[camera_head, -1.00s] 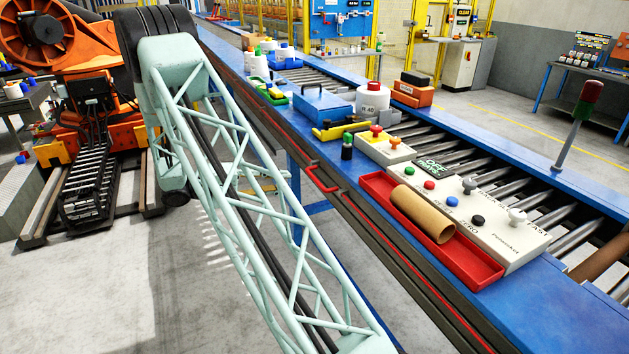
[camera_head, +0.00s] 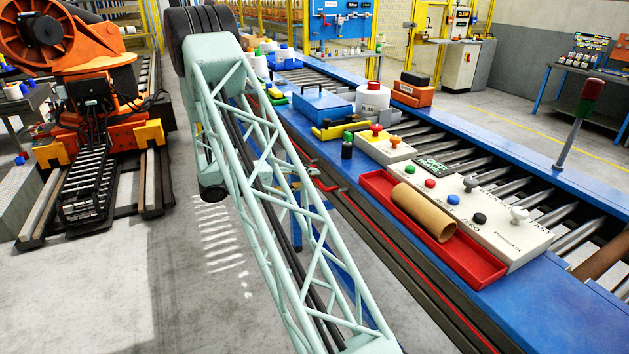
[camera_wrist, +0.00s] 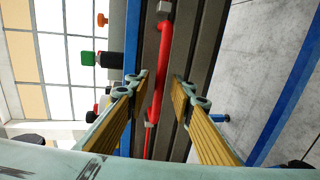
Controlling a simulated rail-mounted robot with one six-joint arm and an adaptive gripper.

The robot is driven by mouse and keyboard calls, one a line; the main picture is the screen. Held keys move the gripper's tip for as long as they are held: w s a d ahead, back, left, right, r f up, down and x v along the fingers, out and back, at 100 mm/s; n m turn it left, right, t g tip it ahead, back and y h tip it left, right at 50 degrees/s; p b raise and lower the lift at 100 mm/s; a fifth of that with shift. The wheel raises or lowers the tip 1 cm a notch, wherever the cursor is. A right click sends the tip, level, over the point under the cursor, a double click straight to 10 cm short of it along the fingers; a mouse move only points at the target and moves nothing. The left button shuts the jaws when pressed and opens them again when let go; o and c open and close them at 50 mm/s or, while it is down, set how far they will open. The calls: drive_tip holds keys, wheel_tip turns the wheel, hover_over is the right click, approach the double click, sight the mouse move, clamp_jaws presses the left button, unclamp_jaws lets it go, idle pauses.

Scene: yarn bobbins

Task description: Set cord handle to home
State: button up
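The cord handle appears to be the red bar (camera_wrist: 161,75) on the dark side rail of the conveyor. In the wrist view it runs lengthwise between my fingers, with a grey mount at its far end. My gripper (camera_wrist: 160,82) is open, one yellow-padded finger on each side of the bar. I see gaps beside the bar, but cannot tell the depth between it and the fingertips.
A control box (camera_head: 497,226) and a red tray (camera_head: 488,272) holding a cardboard tube (camera_head: 423,212) stand on the blue conveyor edge. A small green-topped cylinder (camera_head: 347,146) stands near the edge; a green-topped item (camera_wrist: 90,58) also shows in the wrist view. The floor beside the conveyor is open.

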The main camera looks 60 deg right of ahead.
drive_tip(key=shift+x, duration=0.9)
drive_tip(key=shift+c, duration=0.7)
clamp_jaws()
